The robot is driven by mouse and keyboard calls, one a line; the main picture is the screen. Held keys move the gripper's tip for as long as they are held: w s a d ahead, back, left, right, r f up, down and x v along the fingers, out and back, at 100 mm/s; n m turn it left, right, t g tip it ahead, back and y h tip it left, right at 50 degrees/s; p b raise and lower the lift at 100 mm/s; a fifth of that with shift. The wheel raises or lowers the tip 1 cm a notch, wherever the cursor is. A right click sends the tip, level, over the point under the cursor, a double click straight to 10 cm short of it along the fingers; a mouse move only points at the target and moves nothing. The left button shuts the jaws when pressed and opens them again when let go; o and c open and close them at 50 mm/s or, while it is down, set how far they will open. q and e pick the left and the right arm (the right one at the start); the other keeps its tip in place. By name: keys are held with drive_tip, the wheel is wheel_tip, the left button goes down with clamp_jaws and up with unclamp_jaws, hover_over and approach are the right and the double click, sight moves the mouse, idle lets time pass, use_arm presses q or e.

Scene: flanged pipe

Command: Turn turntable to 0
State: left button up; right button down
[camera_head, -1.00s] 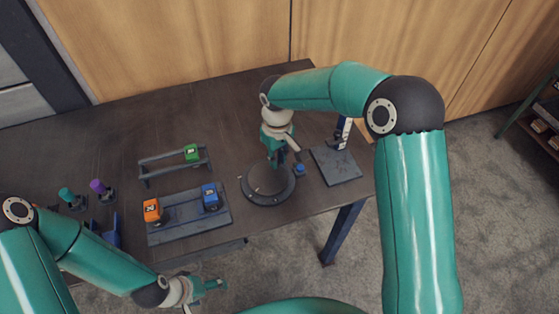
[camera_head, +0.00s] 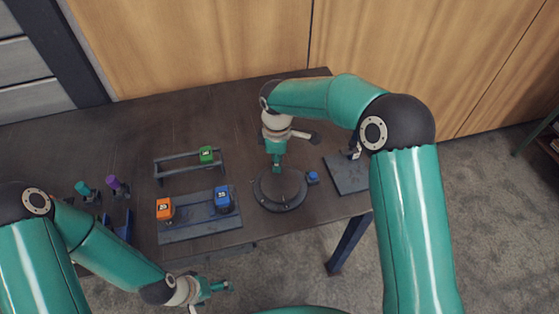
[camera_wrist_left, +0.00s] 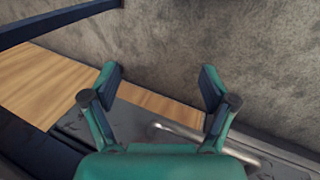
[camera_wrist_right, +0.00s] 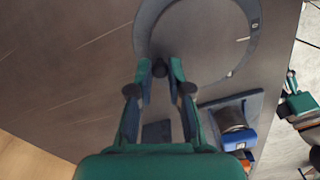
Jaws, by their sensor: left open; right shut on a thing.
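The turntable (camera_head: 281,204) is a dark round disc on the table, right of the clamp fixtures. My right gripper (camera_head: 277,165) points down over its far part and is shut on a small black knob (camera_wrist_right: 160,68). In the right wrist view the disc's grey ring (camera_wrist_right: 151,25) lies just beyond the fingertips. It carries a small dark label (camera_wrist_right: 255,25) and a white mark (camera_wrist_right: 229,74); the label is too small to read. My left gripper (camera_head: 220,287) is open and empty in front of the table; its spread fingers show in the left wrist view (camera_wrist_left: 160,85).
A small blue part (camera_head: 313,177) sits right beside the turntable. A plate with a post (camera_head: 347,178) stands further right. To the left are a plate (camera_head: 195,226) with orange and blue clamps, a rail (camera_head: 178,167) with a green clamp, and teal and purple pegs (camera_head: 114,184).

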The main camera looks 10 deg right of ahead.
drive_tip(key=shift+w+a+r+n, duration=0.15)
drive_tip(key=shift+a+n, duration=0.05)
drive_tip(key=shift+n, duration=0.3)
drive_tip(key=c, duration=1.1)
unclamp_jaws()
wheel_tip(320, 180, up, 12)
